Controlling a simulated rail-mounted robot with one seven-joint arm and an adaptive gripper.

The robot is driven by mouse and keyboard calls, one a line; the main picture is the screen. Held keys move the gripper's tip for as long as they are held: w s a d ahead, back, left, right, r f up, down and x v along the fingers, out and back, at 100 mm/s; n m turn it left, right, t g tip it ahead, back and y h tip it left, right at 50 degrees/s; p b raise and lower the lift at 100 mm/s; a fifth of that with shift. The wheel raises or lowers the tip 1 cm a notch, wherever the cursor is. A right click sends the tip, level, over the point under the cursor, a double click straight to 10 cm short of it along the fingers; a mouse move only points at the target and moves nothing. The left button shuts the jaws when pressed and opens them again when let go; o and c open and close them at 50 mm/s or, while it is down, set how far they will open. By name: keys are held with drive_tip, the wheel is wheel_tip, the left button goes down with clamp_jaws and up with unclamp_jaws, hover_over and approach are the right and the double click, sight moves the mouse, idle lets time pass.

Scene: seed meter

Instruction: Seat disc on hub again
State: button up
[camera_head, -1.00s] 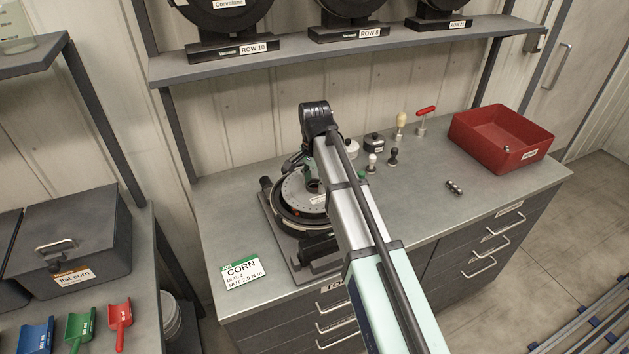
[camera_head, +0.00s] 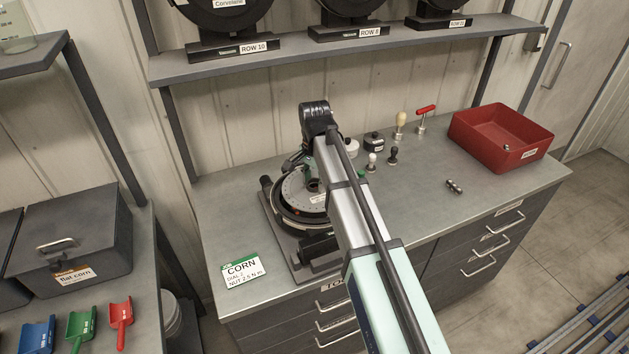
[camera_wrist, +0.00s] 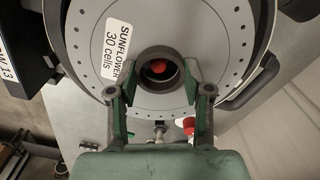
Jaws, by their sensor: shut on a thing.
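The grey disc (camera_wrist: 215,40) has a ring of small holes, a label reading "SUNFLOWER 30 cells" and a dark round collar in its middle. A red spot (camera_wrist: 158,67) shows inside the collar. In the head view the disc (camera_head: 293,190) lies over the dark round meter housing (camera_head: 290,218) on the bench. My gripper (camera_wrist: 160,88) is shut on the disc, with its green-padded fingers on either side of the collar. The hub is mostly hidden, and I cannot tell whether the disc sits flush. My arm covers the disc's right side in the head view.
A red bin (camera_head: 500,137) stands at the bench's back right. A small metal part (camera_head: 454,186) lies in front of it. Several small tools stand behind my arm. A "CORN" card (camera_head: 242,271) lies at the front left.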

drive_tip(key=shift+f, duration=2.45)
idle(3.5)
drive_tip(key=o, duration=1.2)
drive_tip(key=c, duration=0.3)
drive_tip(key=shift+c, duration=1.3)
drive_tip(key=shift+o, duration=1.3)
